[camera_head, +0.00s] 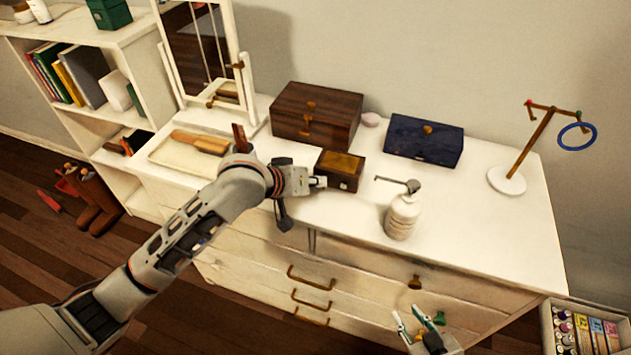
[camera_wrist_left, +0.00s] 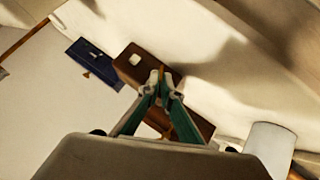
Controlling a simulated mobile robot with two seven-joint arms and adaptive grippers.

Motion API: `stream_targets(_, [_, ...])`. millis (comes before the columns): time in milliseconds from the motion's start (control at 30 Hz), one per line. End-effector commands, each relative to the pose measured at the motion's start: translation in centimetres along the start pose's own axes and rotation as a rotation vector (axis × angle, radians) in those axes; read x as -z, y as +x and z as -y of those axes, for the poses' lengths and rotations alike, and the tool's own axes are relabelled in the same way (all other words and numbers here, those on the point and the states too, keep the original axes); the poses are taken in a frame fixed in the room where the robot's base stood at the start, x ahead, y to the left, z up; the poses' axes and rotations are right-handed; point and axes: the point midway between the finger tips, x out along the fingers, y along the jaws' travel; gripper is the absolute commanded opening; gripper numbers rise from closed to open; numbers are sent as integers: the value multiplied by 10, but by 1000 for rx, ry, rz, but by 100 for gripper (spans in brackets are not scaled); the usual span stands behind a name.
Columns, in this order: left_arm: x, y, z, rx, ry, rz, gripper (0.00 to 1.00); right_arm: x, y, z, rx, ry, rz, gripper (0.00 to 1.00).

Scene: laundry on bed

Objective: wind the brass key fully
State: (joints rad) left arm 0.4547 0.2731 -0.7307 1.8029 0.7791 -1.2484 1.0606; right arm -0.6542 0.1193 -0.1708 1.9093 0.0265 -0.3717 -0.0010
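A small dark wooden box (camera_head: 340,170) with a brass-coloured top stands mid-dresser. My left gripper (camera_head: 318,182) reaches it from the left, with its tips at the box's left side. In the left wrist view the green fingers (camera_wrist_left: 162,82) come close together, with a brass-coloured sliver, apparently the brass key (camera_wrist_left: 163,70), between their tips. The key is hidden in the head view, and its turn angle cannot be read. My right gripper (camera_head: 420,320) is open and empty, low in front of the drawers.
A large brown chest (camera_head: 316,116) and a dark blue box (camera_head: 424,139) stand behind. A pump bottle (camera_head: 403,215) is to the right, and a ring stand (camera_head: 507,181) further right. A tray (camera_head: 186,157) with a brush lies left, before a mirror.

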Motion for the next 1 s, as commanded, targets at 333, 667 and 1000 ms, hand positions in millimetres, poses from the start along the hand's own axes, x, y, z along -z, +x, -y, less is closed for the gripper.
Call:
stream_targets(333, [-1,0,-1,16,17,2,0,0,0,0,0,-1,0,28])
stream_targets(667, [-1,0,-1,15,17,2,21,0,0,0,1,-1,0,28])
stream_targets(1000, [0,-4,-1,15,16,1,21,-2,-1,2,3,0,4,28])
